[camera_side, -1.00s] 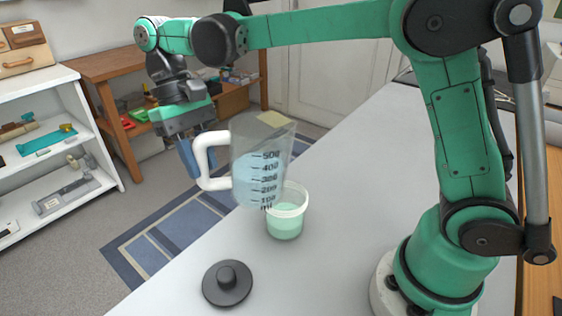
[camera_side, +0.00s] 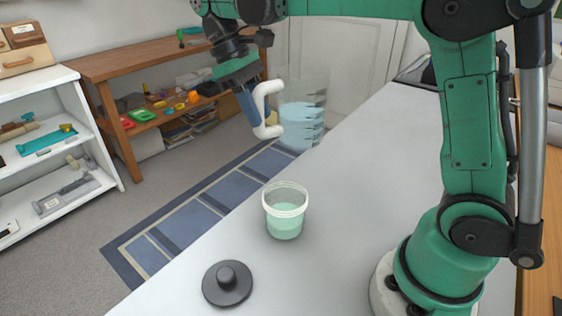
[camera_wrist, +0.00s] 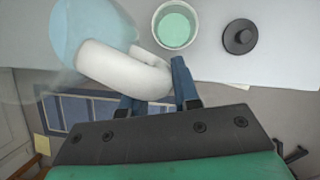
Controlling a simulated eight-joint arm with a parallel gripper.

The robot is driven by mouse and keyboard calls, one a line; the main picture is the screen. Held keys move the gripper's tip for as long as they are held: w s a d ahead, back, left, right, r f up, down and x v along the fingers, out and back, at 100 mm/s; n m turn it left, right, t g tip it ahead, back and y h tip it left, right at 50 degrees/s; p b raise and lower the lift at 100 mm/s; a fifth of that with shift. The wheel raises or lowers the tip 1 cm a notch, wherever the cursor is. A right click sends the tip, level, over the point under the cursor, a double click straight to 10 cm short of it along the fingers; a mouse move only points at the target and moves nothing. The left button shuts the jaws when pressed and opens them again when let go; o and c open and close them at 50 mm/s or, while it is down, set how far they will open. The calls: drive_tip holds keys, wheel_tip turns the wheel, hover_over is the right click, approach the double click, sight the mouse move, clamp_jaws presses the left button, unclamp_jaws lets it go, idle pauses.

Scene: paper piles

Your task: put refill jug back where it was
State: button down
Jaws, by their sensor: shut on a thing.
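The refill jug (camera_side: 301,112) is clear, with dark measuring marks, a white handle and pale blue liquid inside. My gripper (camera_side: 256,112) is shut on its white handle. The jug is held near upright, above and beyond the white tub, apart from it. In the wrist view the handle (camera_wrist: 122,69) lies at the blue fingers (camera_wrist: 158,88), and the jug's body is partly cut off at the upper left. The small white tub (camera_side: 286,211) holds pale green liquid and stands open on the grey table. It also shows in the wrist view (camera_wrist: 175,25).
A black knobbed lid (camera_side: 227,284) lies on the table (camera_side: 345,235) in front of the tub. A wooden shelf (camera_side: 160,62) and a white shelf (camera_side: 60,78) stand beyond the floor rug.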

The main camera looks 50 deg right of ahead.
drive_tip(key=s+d+r+n+h, duration=0.1)
drive_tip(key=s+d+r+n, duration=0.2)
drive_tip(key=d, duration=0.4)
drive_tip(key=s+d+r+n+h, duration=0.1)
drive_tip(key=s+d+r, duration=0.2)
drive_tip(key=s+d, duration=0.3)
drive_tip(key=shift+t, duration=0.3)
drive_tip(key=f, duration=2)
drive_tip(key=shift+w+d, duration=0.25)
drive_tip(key=shift+w, duration=0.1)
drive_tip(key=shift+f, duration=0.1)
drive_tip(key=c, duration=0.7)
unclamp_jaws()
drive_tip(key=shift+o, duration=0.2)
